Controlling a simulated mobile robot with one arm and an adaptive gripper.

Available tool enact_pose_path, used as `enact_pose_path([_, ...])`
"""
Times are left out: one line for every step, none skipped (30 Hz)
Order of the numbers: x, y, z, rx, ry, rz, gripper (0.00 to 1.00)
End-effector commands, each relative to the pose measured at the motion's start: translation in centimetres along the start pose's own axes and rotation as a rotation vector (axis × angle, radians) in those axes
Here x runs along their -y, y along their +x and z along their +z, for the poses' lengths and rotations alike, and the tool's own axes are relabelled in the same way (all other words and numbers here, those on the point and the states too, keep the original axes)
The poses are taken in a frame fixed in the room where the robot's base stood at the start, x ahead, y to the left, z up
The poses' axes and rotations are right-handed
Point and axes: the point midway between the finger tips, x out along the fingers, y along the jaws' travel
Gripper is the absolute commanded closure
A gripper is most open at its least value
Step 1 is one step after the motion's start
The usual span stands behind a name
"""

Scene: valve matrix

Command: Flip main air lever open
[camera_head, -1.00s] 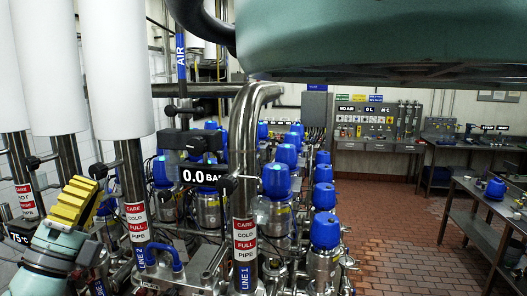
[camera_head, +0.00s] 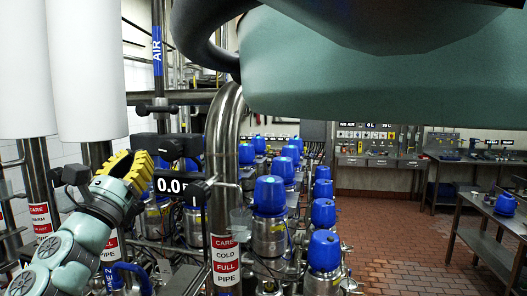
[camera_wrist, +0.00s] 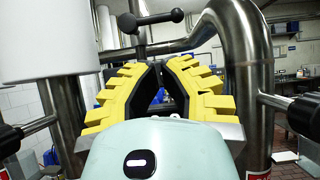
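The main air lever (camera_wrist: 150,20) shows in the wrist view as a black T-shaped handle with round ends on a steel stem. It lies beyond and above my fingertips, apart from them. In the head view the same black handle (camera_head: 157,108) appears to sit crosswise below the blue AIR label (camera_head: 157,50). My gripper (camera_wrist: 161,66) has yellow stepped fingers with dark inner faces. A gap shows between them, narrow towards the tips, and it looks empty. In the head view my gripper (camera_head: 138,165) is at the left, lower than the lever and left of the pressure display (camera_head: 172,186).
A thick bent steel pipe (camera_head: 222,150) stands right of my gripper; it also shows in the wrist view (camera_wrist: 243,60). White insulated pipes (camera_head: 88,70) stand left. Blue-capped valves (camera_head: 270,195) fill the middle. The brick floor (camera_head: 385,245) at right is partly clear.

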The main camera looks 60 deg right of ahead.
Motion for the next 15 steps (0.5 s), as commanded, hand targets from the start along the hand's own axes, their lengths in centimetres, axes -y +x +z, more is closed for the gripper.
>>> enact_pose_path([0.0,0.2,0.1,0.000,-0.001,0.000,1.00])
enact_pose_path([0.0,0.4,0.2,0.001,-0.001,0.000,1.00])
enact_pose_path([0.0,0.7,0.3,0.001,-0.001,0.000,1.00])
enact_pose_path([0.0,1.0,0.3,0.001,-0.001,0.000,1.00])
enact_pose_path([0.0,1.4,0.4,0.002,-0.002,0.000,1.00])
enact_pose_path([0.1,1.9,0.5,0.003,-0.005,-0.002,1.00])
enact_pose_path([0.1,2.3,0.6,0.004,-0.005,-0.002,1.00])
enact_pose_path([0.1,2.8,0.6,0.003,-0.006,-0.003,1.00])
enact_pose_path([0.1,3.4,0.6,0.002,-0.006,0.000,1.00])
enact_pose_path([0.0,3.9,0.7,0.002,-0.005,0.001,1.00])
enact_pose_path([0.0,4.3,0.7,0.002,-0.005,0.002,1.00])
enact_pose_path([0.1,5.0,0.7,0.003,-0.006,0.000,1.00])
enact_pose_path([0.1,5.4,0.6,0.002,-0.008,-0.001,1.00])
enact_pose_path([0.1,5.8,0.6,0.000,-0.008,-0.002,1.00])
enact_pose_path([0.0,6.4,0.6,0.001,-0.007,0.000,1.00])
